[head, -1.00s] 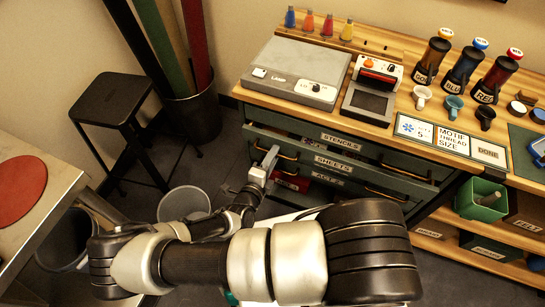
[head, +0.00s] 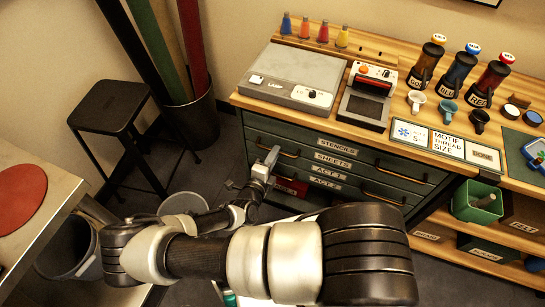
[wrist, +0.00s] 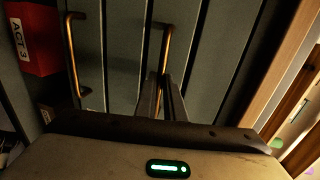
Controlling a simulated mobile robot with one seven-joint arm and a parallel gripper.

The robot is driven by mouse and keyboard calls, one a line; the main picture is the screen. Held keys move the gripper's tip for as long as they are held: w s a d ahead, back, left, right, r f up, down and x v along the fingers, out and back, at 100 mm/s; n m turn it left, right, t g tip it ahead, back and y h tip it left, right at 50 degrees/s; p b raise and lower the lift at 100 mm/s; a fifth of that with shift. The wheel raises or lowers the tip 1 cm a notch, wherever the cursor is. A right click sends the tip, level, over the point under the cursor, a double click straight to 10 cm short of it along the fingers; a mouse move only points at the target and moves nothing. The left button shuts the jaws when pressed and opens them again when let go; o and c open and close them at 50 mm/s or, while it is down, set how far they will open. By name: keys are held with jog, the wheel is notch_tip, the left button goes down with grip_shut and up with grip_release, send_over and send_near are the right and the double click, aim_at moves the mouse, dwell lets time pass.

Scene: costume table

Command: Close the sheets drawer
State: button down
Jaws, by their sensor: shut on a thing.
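The sheets drawer (head: 352,165) is a dark green front with a white SHEETS label, below the STENCILS drawer (head: 371,152) in the cabinet. In the head view its front looks about in line with the fronts around it; I cannot tell if it is fully flush. My gripper (head: 268,161) is at the left part of the drawer fronts. In the wrist view my gripper (wrist: 169,98) has its dark fingers closed around a brass bar handle (wrist: 164,45), which I take to be the sheets drawer's. The fingers hide part of this handle.
A second brass handle (wrist: 72,50) is on a neighbouring front. A grey bin (head: 184,203) stands left of my gripper, and a black stool (head: 110,105) is farther left. The wooden countertop (head: 395,137) overhangs the drawers.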

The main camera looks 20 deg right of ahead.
jog(key=c, duration=1.8)
grip_release()
jog(key=shift+w+d, duration=0.1)
jog(key=shift+w, duration=0.1)
jog(key=shift+c, duration=0.2)
jog(key=shift+s, duration=0.1)
jog(key=p+v, duration=0.1)
jog(key=v, duration=1.6)
jog(key=shift+s, duration=0.1)
